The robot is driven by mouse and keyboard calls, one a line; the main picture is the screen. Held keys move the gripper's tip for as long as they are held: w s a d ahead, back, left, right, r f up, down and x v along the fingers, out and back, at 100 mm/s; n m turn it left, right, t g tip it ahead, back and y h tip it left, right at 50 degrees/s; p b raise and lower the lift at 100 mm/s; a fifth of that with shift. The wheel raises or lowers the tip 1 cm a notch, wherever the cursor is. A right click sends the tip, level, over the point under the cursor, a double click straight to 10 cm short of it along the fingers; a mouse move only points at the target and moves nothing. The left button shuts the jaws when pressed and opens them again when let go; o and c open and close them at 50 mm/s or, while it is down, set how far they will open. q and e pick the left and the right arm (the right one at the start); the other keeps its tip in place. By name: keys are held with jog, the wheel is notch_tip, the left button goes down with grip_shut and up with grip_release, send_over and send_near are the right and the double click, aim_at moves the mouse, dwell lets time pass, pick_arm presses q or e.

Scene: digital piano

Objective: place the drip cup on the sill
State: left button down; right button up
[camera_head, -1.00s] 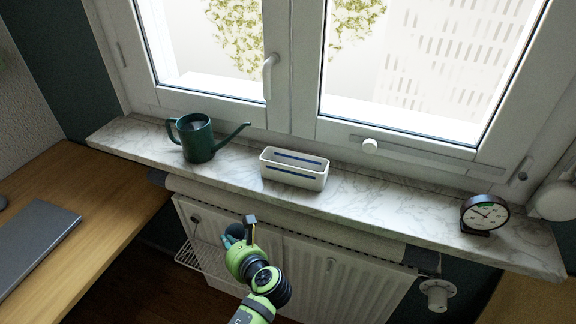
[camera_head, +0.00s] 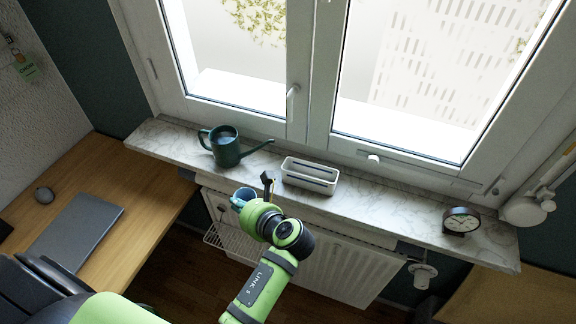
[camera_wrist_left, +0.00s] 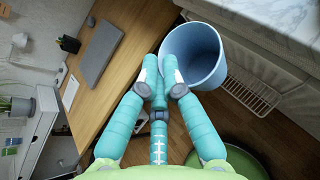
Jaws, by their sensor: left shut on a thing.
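The cup is held in the air in front of the radiator, just short of the marble sill's front edge. The sill (camera_head: 395,210) runs below the window; its corner (camera_wrist_left: 285,20) shows in the left wrist view. My right gripper is not in view.
On the sill stand a dark green watering can (camera_head: 226,150), a white planter box (camera_head: 310,178) and a round dial clock (camera_head: 461,220). Bare marble lies between box and clock. A wooden desk with a laptop (camera_head: 75,237) is at left; the radiator (camera_head: 335,268) is below.

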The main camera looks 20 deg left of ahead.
pick_arm(q)
jog(key=w, duration=1.2)
jog(key=shift+w+a+f+b, duration=0.15)
jog(key=shift+f+b, duration=0.1)
jog(key=shift+b, duration=0.15)
jog(key=shift+w+r, duration=0.15)
jog(key=shift+w, duration=0.25)
jog(key=w+b, duration=0.1)
jog(key=b, duration=0.2)
jog(key=w+f+b, duration=0.1)
jog(key=w+b, duration=0.1)
jog(key=b, duration=0.1)
jog(key=shift+w+f, duration=0.2)
jog(key=shift+f+b, duration=0.15)
jog(key=shift+b, duration=0.2)
jog(key=shift+s+r, duration=0.1)
jog(key=shift+r, duration=0.1)
jog(key=shift+f, duration=0.1)
